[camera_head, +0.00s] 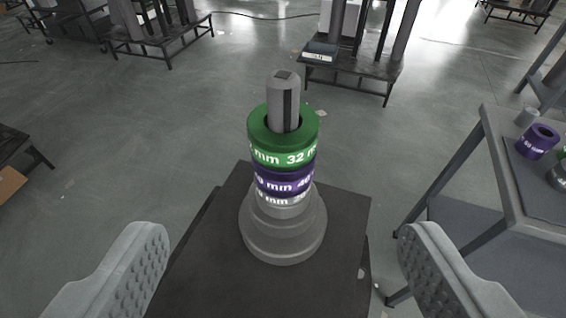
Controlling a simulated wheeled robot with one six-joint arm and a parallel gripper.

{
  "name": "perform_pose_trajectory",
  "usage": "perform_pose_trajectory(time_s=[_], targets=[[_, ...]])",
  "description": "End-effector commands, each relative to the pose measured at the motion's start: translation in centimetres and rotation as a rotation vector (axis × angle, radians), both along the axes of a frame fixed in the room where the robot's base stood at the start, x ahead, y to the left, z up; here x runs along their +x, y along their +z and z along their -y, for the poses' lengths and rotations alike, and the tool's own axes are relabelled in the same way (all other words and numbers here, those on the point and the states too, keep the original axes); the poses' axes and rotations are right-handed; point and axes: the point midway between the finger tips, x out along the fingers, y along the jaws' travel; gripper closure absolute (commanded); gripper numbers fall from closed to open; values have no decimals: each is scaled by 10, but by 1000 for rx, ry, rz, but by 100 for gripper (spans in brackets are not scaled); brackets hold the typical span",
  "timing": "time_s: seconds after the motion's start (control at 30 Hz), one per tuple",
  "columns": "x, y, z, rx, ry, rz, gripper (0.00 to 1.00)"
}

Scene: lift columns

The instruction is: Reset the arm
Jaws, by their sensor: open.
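My gripper (281,262) is open and empty, its two grey padded fingers wide apart at the lower left and lower right. Between and beyond them stands a grey column (285,92) with a stepped round base. A green ring (283,146) marked 32 mm is around the column at the top of a stack. A purple ring (285,181) sits under it, and a grey ring (285,203) with white lettering is under that. The fingers appear clear of the rings. The column stands upright on a dark stand (345,215).
A grey table (480,190) at the right holds another purple ring (538,141) and some grey pieces. A dark bench (350,75) with posts stands at the back, and another (165,42) at the back left. Open floor (150,120) lies to the left.

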Motion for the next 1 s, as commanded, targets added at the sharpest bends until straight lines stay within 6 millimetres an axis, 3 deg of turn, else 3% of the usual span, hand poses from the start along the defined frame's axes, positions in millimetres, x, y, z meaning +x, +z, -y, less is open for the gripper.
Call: perform_pose_trajectory(time_s=[0.47, 1.0], targets=[[-118, 12, 3, 3, 23, 125, 23], [-250, -9, 6, -2, 36, 281, 23]])
